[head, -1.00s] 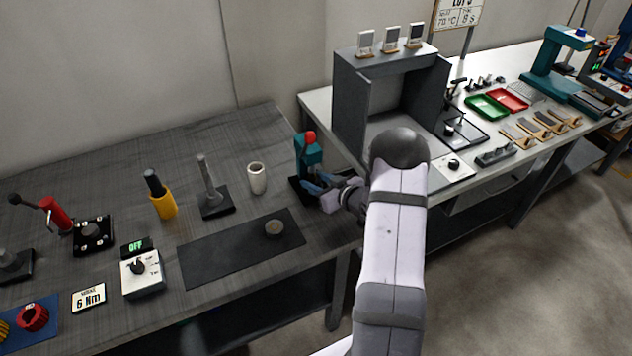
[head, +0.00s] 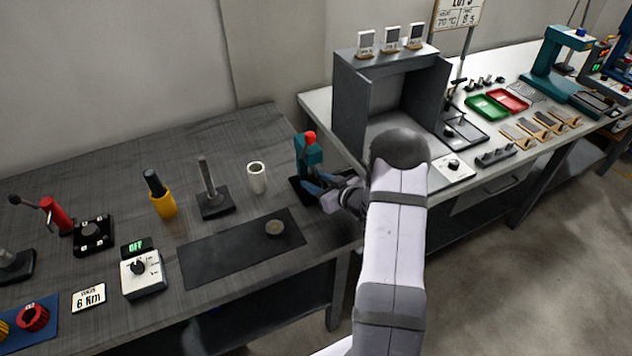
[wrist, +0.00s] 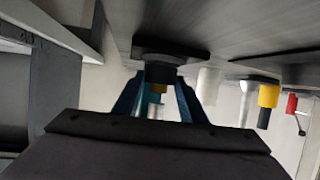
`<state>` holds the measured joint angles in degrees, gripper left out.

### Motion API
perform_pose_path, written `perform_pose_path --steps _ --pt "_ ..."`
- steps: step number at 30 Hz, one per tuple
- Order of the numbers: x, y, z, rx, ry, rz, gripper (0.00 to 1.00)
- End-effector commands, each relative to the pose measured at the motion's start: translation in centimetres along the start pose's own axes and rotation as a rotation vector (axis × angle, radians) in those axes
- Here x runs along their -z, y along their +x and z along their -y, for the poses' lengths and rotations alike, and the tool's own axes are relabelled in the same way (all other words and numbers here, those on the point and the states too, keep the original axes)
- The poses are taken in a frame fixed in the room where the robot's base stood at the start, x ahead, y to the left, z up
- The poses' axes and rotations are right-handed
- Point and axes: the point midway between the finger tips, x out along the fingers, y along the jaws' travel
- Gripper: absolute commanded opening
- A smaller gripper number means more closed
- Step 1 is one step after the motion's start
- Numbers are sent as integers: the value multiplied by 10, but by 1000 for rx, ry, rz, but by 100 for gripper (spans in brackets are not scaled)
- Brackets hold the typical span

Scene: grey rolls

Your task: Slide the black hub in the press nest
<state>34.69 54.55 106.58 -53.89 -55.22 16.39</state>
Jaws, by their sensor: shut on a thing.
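The press (head: 308,155) is a small teal stand with a red knob and a dark base, at the right end of the dark bench. My gripper (head: 314,187) is low at its front, with blue fingers reaching in over the base. In the wrist view, which is upside down, my gripper (wrist: 160,82) is shut on a dark block, apparently the black hub (wrist: 160,72). The hub is right by the dark base plate (wrist: 185,54); I cannot tell whether it touches or sits in the nest. The head view does not show the hub clearly.
A white cup (head: 257,178), a post on a dark base (head: 214,202) and a yellow holder (head: 163,205) stand left of the press. A grey open cabinet (head: 350,105) stands close behind on the right.

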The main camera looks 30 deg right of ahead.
Motion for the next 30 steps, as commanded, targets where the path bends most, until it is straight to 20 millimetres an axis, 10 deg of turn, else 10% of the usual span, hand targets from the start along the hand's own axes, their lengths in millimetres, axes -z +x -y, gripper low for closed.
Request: perform_pose_path --steps 29,30 --pt "-11 5 0 0 -1 -3 7" --pt "-11 5 0 0 -1 -2 43"
